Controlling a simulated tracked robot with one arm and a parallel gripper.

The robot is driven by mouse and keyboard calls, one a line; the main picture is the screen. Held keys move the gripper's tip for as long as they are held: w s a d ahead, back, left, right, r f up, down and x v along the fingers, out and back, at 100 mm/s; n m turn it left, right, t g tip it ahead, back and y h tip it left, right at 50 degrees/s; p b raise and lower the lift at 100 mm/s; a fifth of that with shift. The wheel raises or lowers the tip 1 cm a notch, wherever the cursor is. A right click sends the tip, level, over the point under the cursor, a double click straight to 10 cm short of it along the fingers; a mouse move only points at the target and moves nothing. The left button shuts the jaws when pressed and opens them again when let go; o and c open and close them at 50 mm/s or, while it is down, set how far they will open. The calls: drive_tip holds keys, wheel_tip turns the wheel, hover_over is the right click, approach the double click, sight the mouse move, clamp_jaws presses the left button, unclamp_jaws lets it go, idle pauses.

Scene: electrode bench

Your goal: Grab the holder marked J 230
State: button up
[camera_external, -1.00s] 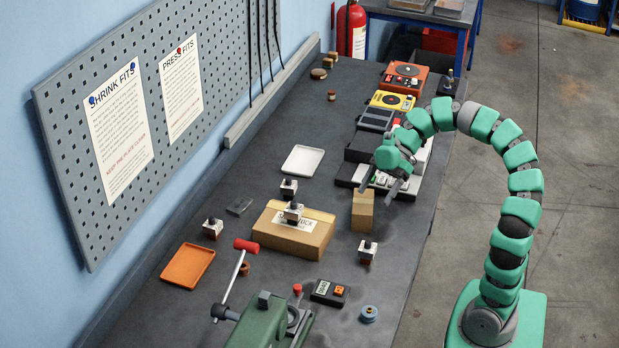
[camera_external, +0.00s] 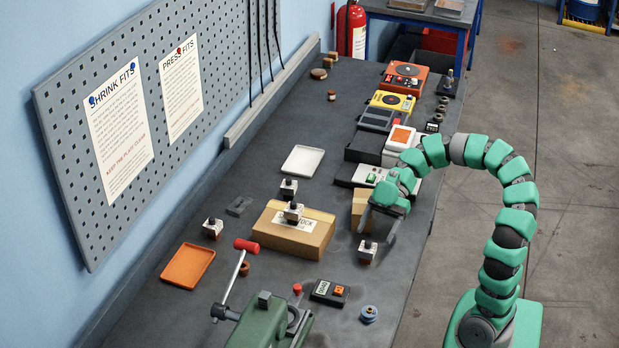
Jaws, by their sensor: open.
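Several small electrode holders with dark tops and pale metallic bodies are on the bench. One holder (camera_external: 367,251) stands at the right, near the bench's front edge. Another holder (camera_external: 294,212) is on top of the cardboard box (camera_external: 303,243). A third holder (camera_external: 289,188) is behind the box, and one more holder (camera_external: 213,228) is left of it. Their markings are too small to read, so I cannot tell which is J 230. My gripper (camera_external: 377,234) is open and empty, its fingers pointing down just above and behind the right-hand holder.
A smaller cardboard block (camera_external: 360,206) stands close behind my gripper. An orange tray (camera_external: 188,266) and a white tray (camera_external: 302,160) lie on the bench. A green press (camera_external: 262,325) with a red-tipped lever is in front. Boxed instruments (camera_external: 403,138) line the right edge.

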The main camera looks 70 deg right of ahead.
sight(369, 243)
drive_tip(key=shift+b+x, duration=0.5)
drive_tip(key=shift+x, duration=2.45)
drive_tip(key=c, duration=1.5)
drive_tip(key=shift+r, duration=0.1)
drive_tip(key=shift+r+p, duration=0.3)
drive_tip(key=shift+r, duration=0.35)
wheel_tip(369, 243, up, 2)
drive_tip(key=shift+r+p, duration=0.2)
drive_tip(key=shift+p, duration=0.25)
drive_tip(key=s, duration=1)
drive_tip(key=s+r+p, duration=0.1)
drive_tip(key=s, duration=0.5)
drive_tip(key=shift+a+r, duration=0.1)
drive_tip(key=shift+a, duration=0.05)
